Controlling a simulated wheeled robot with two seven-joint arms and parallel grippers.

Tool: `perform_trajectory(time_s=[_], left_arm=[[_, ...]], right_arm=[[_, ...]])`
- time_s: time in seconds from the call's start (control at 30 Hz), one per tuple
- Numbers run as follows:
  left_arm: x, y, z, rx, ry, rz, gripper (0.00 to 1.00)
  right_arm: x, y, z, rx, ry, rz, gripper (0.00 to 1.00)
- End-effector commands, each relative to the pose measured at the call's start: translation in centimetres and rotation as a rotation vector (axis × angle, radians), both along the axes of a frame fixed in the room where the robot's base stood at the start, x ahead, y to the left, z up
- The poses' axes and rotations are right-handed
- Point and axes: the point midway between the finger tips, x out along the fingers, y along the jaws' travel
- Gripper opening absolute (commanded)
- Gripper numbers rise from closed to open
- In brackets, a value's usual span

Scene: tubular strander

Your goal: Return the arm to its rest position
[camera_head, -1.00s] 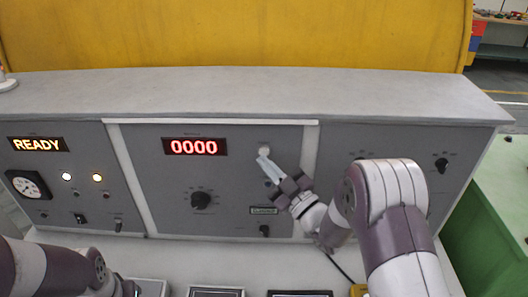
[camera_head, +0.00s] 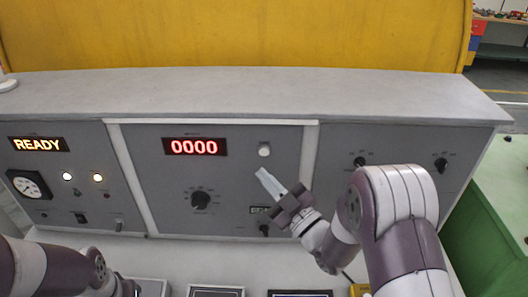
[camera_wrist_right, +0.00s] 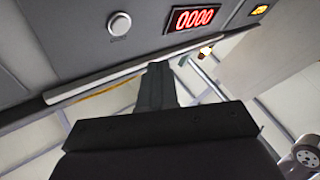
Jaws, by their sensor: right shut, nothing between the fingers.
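My right gripper (camera_head: 262,175) is shut and empty, in front of the middle panel of the grey console (camera_head: 240,165). Its fingertips are below and apart from a round white button (camera_head: 264,149) on that panel. In the right wrist view the shut fingers (camera_wrist_right: 156,72) point toward the panel, with the white button (camera_wrist_right: 119,23) to their upper left. My left arm (camera_head: 60,268) comes in at the lower left, and its gripper does not show clearly.
The red display (camera_head: 194,147) reads 0000, and the READY display (camera_head: 38,144) is lit at left. A black knob (camera_head: 201,200) and a small lower knob (camera_head: 264,230) stick out near my right gripper. A pale desk surface with several devices lies below. A green cabinet (camera_head: 490,215) stands at right.

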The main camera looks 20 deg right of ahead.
Motion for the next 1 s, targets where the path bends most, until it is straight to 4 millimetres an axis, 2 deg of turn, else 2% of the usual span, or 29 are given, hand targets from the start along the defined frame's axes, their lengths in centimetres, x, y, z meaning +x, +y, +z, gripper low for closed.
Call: perform_trajectory(time_s=[0.27, 0.33, 0.47, 0.5, 0.57, 0.6, 0.67, 0.7, 0.8, 0.87, 1.0], left_arm=[[0.0, 0.0, 0.0, 0.0, 0.0, 0.0, 0.43], [0.0, 0.0, 0.0, 0.0, 0.0, 0.0, 0.43], [0.0, 0.0, 0.0, 0.0, 0.0, 0.0, 0.43], [0.0, 0.0, 0.0, 0.0, 0.0, 0.0, 0.43], [0.0, 0.0, -0.1, 0.0, 0.0, 0.0, 0.43], [0.0, 0.0, -0.1, 0.0, 0.0, 0.0, 0.43], [0.0, 0.0, -0.2, 0.0, 0.0, 0.0, 0.43], [0.0, 0.0, -0.3, 0.0, 0.0, 0.0, 0.43], [0.0, 0.0, -0.4, 0.0, 0.0, 0.0, 0.43], [0.0, 0.0, -0.5, 0.0, 0.0, 0.0, 0.43], [0.0, 0.0, -0.5, 0.0, 0.0, 0.0, 0.43]], right_arm=[[0.1, 0.0, -0.5, 0.002, 0.026, 0.0, 0.0], [0.8, -0.3, -2.6, -0.016, 0.136, -0.023, 0.0], [0.9, -3.4, -10.4, -0.066, 0.589, -0.192, 0.0], [0.1, -4.7, -12.6, -0.074, 0.757, -0.263, 0.0], [-2.3, -6.4, -15.1, -0.07, 1.009, -0.373, 0.0], [-4.5, -7.2, -16.2, -0.061, 1.171, -0.442, 0.0], [-8.3, -7.7, -17.1, -0.038, 1.397, -0.532, 0.0], [-10.9, -7.6, -17.0, -0.019, 1.532, -0.582, 0.0], [-16.6, -6.2, -15.7, 0.027, 1.797, -0.658, 0.0], [-18.1, -5.3, -14.6, 0.043, 1.865, -0.664, 0.0], [-17.1, -4.1, -13.0, 0.041, 1.815, -0.63, 0.0]])
